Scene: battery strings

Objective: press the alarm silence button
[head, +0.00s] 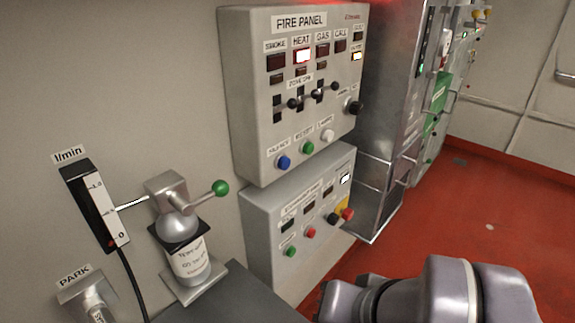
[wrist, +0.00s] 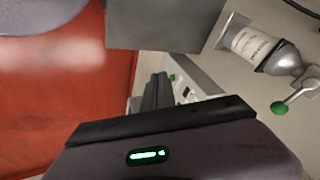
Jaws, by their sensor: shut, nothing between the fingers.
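The fire panel (head: 240,90) is a pale box on the wall in the head view. Its blue button (head: 284,162) sits at the lower left of its bottom row, under a label that seems to read SILENCE. A green button (head: 307,147) and a white button (head: 327,135) sit to its right. The HEAT lamp (head: 303,56) is lit. My gripper (wrist: 162,80) shows in the wrist view as dark shut fingers with nothing between them. It is apart from the fire panel. In the head view only my arm shows clearly, low at the right, below the panels.
A second panel (head: 262,222) with small buttons and a red knob is below the fire panel. A bottle dispenser (head: 190,258) with a green-ended lever (head: 220,187) stands at the left. Metal cabinets (head: 385,120) line the right. The red floor (head: 460,220) is open.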

